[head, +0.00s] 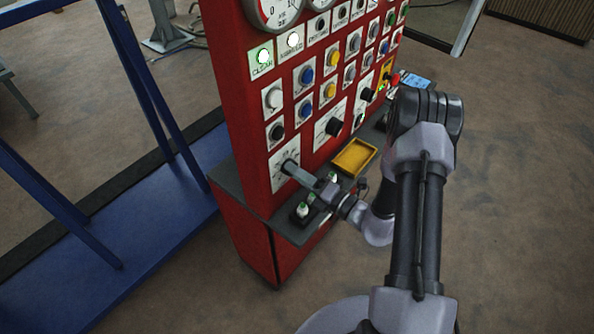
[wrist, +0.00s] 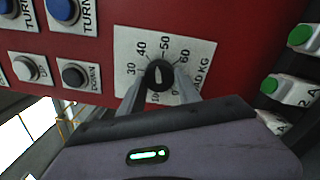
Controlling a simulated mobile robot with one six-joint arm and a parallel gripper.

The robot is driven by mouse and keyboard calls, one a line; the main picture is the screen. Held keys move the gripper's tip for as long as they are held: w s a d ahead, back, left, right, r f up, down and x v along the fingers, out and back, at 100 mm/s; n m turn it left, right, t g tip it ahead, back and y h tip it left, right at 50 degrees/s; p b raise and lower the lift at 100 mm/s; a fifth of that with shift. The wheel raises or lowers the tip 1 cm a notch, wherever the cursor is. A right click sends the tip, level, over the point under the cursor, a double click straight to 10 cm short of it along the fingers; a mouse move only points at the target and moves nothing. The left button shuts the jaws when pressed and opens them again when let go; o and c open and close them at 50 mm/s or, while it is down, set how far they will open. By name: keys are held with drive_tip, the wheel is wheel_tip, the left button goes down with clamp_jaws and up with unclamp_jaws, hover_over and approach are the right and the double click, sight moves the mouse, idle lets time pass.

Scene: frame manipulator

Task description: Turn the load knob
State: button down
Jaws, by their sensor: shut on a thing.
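The load knob (wrist: 158,70) is a small black round knob on a white dial plate (wrist: 205,50) with numbers and KG on it, set in the red panel. It has a pale pointer mark; its exact reading is unclear. My gripper (wrist: 162,80) has its two grey fingers closed on either side of the knob, shut on it. In the head view, my gripper (head: 292,169) reaches in from the right to the lowest left plate (head: 278,181) of the panel. The knob there is mostly hidden by the fingers.
Above the dial sit a white button (wrist: 27,69) and a dark button (wrist: 74,75). Green-topped switches (head: 302,210) stand on the ledge close below my gripper, and a yellow tray (head: 354,157) lies to its right. A blue frame (head: 105,225) stands left of the panel.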

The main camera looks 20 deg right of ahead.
idle(0.4)
drive_tip(key=c, duration=0.8)
unclamp_jaws()
drive_tip(key=shift+c, duration=0.2)
drive_tip(key=p+v, duration=0.2)
drive_tip(key=v, duration=1.5)
drive_tip(key=shift+s, duration=0.2)
drive_tip(key=shift+f, duration=0.1)
